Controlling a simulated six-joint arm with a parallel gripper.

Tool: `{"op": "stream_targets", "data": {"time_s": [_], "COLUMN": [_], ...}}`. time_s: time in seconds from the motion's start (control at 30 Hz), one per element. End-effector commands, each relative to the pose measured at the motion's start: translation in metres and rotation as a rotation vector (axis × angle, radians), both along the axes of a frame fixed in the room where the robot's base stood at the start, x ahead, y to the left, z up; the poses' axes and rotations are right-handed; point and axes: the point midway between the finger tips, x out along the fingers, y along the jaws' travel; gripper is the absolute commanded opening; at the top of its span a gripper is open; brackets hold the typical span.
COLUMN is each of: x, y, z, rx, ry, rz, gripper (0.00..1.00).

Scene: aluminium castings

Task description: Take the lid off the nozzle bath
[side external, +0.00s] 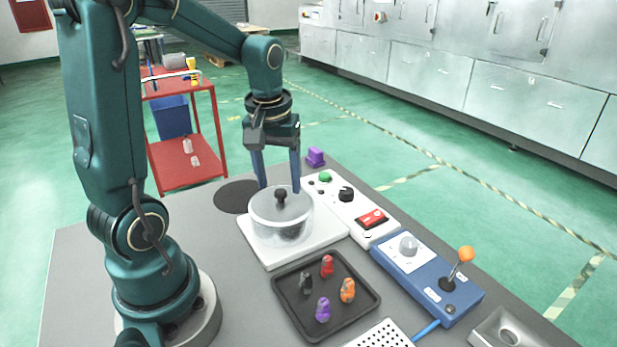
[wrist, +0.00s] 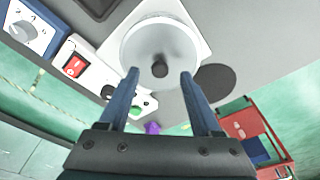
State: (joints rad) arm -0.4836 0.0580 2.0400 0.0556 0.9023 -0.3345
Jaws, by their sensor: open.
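The nozzle bath (side external: 282,227) is a round pot on a white base plate at the middle of the table. Its lid (side external: 294,205) sits on top and has a dark round knob (side external: 281,195). In the wrist view the lid (wrist: 140,48) and its knob (wrist: 160,69) show from above. My gripper (side external: 280,184) points down, its two blue fingers at about the far side of the lid. In the wrist view my gripper (wrist: 158,76) is open, with the knob between or just beyond the fingertips. I cannot tell if the fingers touch anything.
A black tray (side external: 285,302) with several coloured nozzles lies in front of the bath. A white control panel (side external: 335,198) and a blue joystick box (side external: 425,282) stand to the right. A dark disc (side external: 228,197) lies on the table behind left, and a purple block (side external: 315,156) at the back.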

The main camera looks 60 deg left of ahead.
Motion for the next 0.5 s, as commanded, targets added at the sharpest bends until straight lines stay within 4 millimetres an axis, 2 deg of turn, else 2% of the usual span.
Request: {"op": "stream_targets", "data": {"time_s": [0.1,0.2,0.47,0.5], "x": [0.001,0.002,0.002,0.002], "y": [0.001,0.002,0.002,0.002], "z": [-0.014,-0.019,-0.021,-0.021], "rx": [-0.002,-0.001,0.000,0.000], "ry": [0.004,0.001,-0.001,-0.001], "rz": [0.000,0.000,-0.001,-0.001], "gripper": [0.65,0.65,0.65,0.61]}}
